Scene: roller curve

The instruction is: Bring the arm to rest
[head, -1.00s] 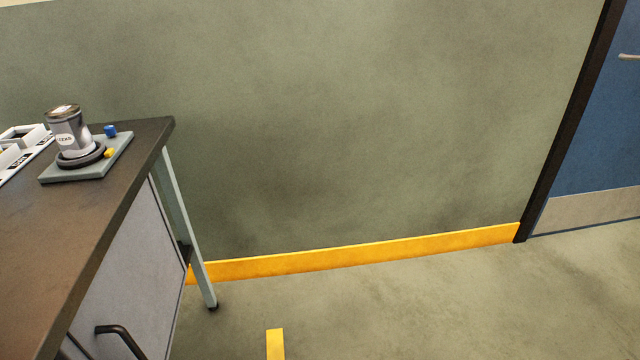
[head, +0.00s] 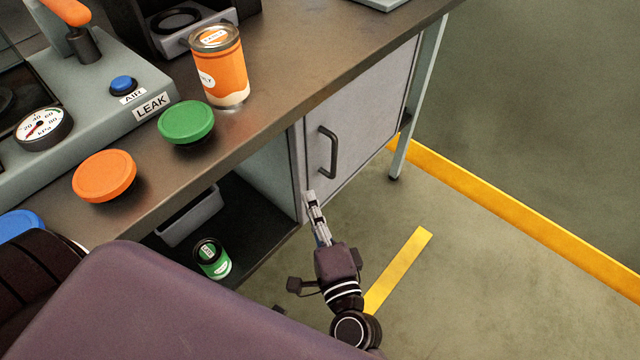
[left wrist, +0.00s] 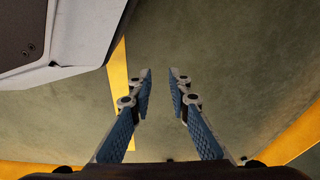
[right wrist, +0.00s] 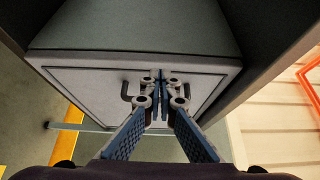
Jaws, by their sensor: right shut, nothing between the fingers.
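My right gripper (head: 312,203) is low in front of the bench, near the front edge of the grey cabinet door (head: 345,110) with its dark handle (head: 328,152). In the right wrist view the fingers of my right gripper (right wrist: 162,75) are together with nothing between them, pointing at the cabinet front; I cannot tell whether they touch it. My left gripper (left wrist: 160,72) shows in the left wrist view with its fingers apart and empty, over bare floor. It is not made out in the head view.
The bench top holds an orange can (head: 220,70), a green lid (head: 186,122), an orange lid (head: 104,175) and a leak tester (head: 80,90). The open shelf below holds a grey bin (head: 190,218) and a green can (head: 212,258). Floor right of the bench is clear.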

